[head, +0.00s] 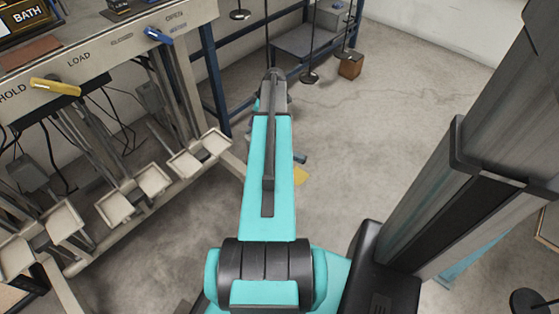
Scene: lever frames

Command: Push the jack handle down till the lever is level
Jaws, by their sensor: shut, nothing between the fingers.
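My arm reaches away from me up the middle of the picture, with its far joint at the top. My gripper is not visible; the arm's end is hidden behind its own links. I cannot make out a jack or its handle for certain. A small dark blue-grey piece (300,158) and a yellow patch (300,175) show just right of the arm, low down; most of whatever they belong to is hidden by the arm.
At left stands a pale lever frame with a yellow lever (55,87), a blue lever (158,36) and several pedal plates (200,153) sticking out below. Behind it is a blue rack (215,85). A small brown box (350,65) stands at the back. Floor (400,130) right of the arm is clear.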

